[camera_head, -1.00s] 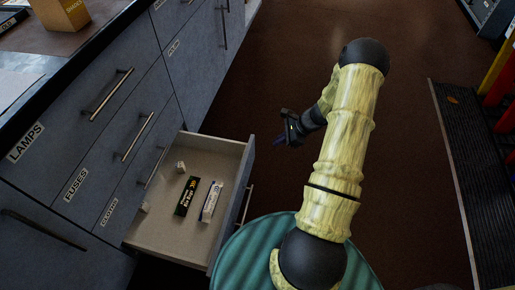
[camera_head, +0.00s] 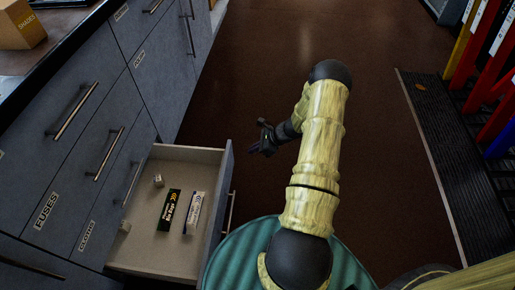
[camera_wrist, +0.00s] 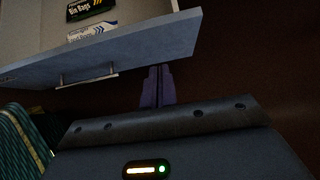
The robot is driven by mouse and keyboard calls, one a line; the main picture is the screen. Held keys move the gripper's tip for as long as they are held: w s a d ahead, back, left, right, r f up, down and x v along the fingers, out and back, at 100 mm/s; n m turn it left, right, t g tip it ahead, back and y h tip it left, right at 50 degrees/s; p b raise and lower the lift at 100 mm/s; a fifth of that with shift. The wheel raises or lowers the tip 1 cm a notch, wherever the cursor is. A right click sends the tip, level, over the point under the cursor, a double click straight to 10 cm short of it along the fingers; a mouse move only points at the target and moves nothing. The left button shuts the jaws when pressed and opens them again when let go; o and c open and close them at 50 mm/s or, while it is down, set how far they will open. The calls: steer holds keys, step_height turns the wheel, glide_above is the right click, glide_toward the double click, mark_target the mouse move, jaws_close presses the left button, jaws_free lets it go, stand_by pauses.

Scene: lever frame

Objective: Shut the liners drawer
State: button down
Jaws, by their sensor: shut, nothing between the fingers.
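An open drawer (camera_head: 218,200) with a grey-blue front juts out low from the cabinet in the head view. Its own label is not visible, but it holds a black "Bin Bags" box (camera_head: 169,210) and a white box (camera_head: 194,212). Its bar handle (camera_head: 231,211) faces right, and the front (camera_wrist: 120,50) and handle (camera_wrist: 87,78) also show in the wrist view. My gripper (camera_head: 256,150) is shut and empty, to the right of the drawer front's far end. In the wrist view my fingers (camera_wrist: 159,70) point at the front's lower edge, right of the handle; contact cannot be told.
Shut drawers above carry labels, including a "FUSES" drawer (camera_head: 75,165). A cardboard box (camera_head: 20,30) stands on the worktop. Brown floor (camera_head: 370,190) is open to the right, up to a dark ribbed mat (camera_head: 430,150) and red upright parts (camera_head: 485,60).

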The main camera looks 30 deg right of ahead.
mark_target(229, 156)
steer(key=w+a+f+b, duration=0.1)
steer(key=a, duration=0.1)
steer(key=w+a+f+b, duration=0.2)
steer(key=w+a+f, duration=0.1)
steer(key=shift+a, duration=0.35)
steer(key=shift+w+a, duration=0.3)
steer(key=shift+a, duration=0.05)
steer(key=shift+w, duration=0.15)
